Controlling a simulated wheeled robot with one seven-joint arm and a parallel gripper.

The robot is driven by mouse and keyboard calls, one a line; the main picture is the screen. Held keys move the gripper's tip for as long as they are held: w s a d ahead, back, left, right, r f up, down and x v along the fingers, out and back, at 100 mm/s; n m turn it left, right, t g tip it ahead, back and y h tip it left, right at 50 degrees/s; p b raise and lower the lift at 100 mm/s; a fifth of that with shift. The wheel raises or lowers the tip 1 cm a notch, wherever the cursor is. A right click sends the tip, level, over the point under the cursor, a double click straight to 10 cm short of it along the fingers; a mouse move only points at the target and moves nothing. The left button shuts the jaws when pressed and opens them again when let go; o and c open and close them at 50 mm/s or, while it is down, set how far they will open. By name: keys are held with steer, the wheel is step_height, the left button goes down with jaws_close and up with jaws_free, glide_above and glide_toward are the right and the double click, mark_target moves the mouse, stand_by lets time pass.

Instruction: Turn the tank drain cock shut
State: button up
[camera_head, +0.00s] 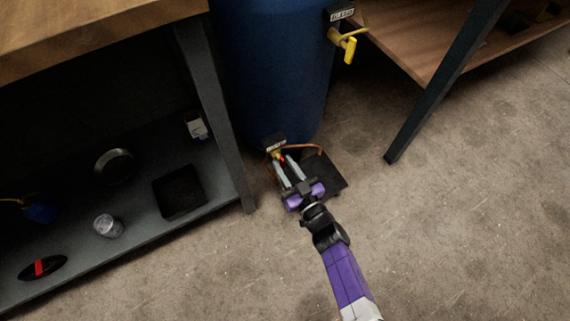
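The blue tank (277,70) stands upright on the concrete floor. Low on its front is the drain cock (276,154), a small yellowish fitting with a bit of red, below a dark label plate. My gripper (284,164) reaches down to it, with its two long grey fingers apart and their tips at the cock. The fingers partly cover the cock, so its handle angle and any contact are unclear. Higher on the tank's right side is a second valve with a yellow handle (348,46) and a label plate (341,14).
A dark tray (327,174) and a copper-coloured tube (306,149) lie at the tank's foot beside my gripper. A bench leg (215,110) stands close on the left, with small items on its lower shelf (140,225). Another table leg (445,80) stands right. The front floor is clear.

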steer(key=shift+s+d, duration=0.1)
steer(key=p+v, duration=0.3)
steer(key=v, duration=0.4)
steer(key=shift+s+d, duration=0.15)
steer(key=shift+s, duration=0.1)
stand_by(0.5)
